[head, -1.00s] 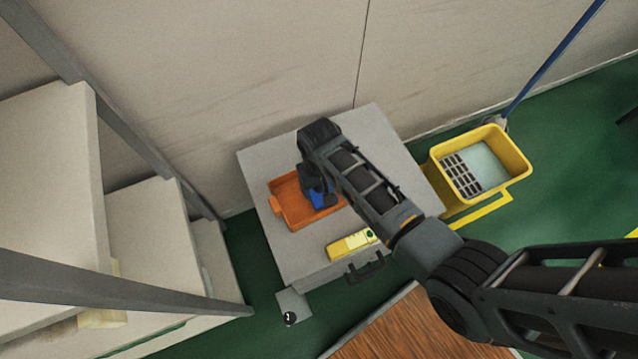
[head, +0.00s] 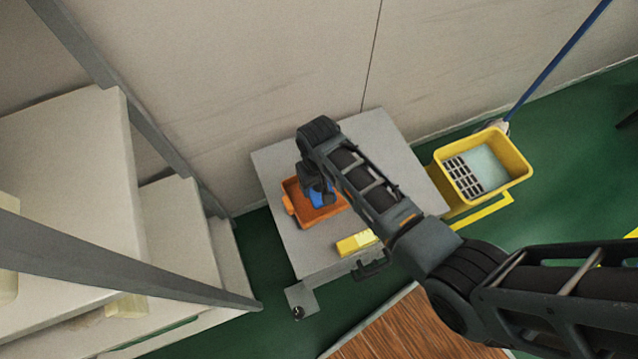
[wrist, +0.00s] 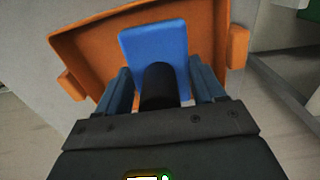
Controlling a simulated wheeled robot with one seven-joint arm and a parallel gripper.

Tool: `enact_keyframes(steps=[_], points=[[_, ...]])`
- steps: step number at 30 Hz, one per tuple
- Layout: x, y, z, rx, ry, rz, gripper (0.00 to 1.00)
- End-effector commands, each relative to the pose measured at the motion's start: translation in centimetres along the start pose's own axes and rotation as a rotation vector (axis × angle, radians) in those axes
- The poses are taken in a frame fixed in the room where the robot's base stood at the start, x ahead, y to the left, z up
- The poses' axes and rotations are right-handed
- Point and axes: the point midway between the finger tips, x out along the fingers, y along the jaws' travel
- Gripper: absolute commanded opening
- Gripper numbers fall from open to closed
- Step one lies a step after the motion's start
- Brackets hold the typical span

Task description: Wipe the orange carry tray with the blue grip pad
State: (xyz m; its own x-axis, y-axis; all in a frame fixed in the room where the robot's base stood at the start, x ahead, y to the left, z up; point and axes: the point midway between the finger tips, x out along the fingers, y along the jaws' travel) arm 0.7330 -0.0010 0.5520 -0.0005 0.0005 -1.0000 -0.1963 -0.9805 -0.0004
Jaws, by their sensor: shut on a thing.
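The orange carry tray (head: 296,212) lies on the light grey table, and part of it is hidden under my arm. In the wrist view the tray's inner floor and wall (wrist: 95,45) fill the top middle. My gripper (head: 318,190) is shut on the blue grip pad (head: 317,197) and holds it over the tray's inside. In the wrist view the flat blue pad (wrist: 155,42) stands out beyond the fingers, with its dark round handle between them. I cannot tell whether the pad touches the tray floor.
A yellow mop bucket (head: 515,172) stands on the green floor to the right. Pale shelves (head: 70,170) with grey rails stand at left. A wall is behind.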

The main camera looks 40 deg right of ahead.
Motion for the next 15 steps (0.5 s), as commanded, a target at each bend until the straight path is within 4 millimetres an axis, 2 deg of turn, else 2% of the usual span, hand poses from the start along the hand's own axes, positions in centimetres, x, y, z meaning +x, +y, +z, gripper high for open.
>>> enact_keyframes(steps=[1, 9, 15], points=[[-1.0, 0.0, -0.1, 0.0, 0.0, 0.0, 0.4], [-3.4, 0.1, -0.6, 0.0, 0.001, 0.0, 0.4], [-4.2, 0.1, -0.8, 0.0, 0.001, 0.0, 0.4]])
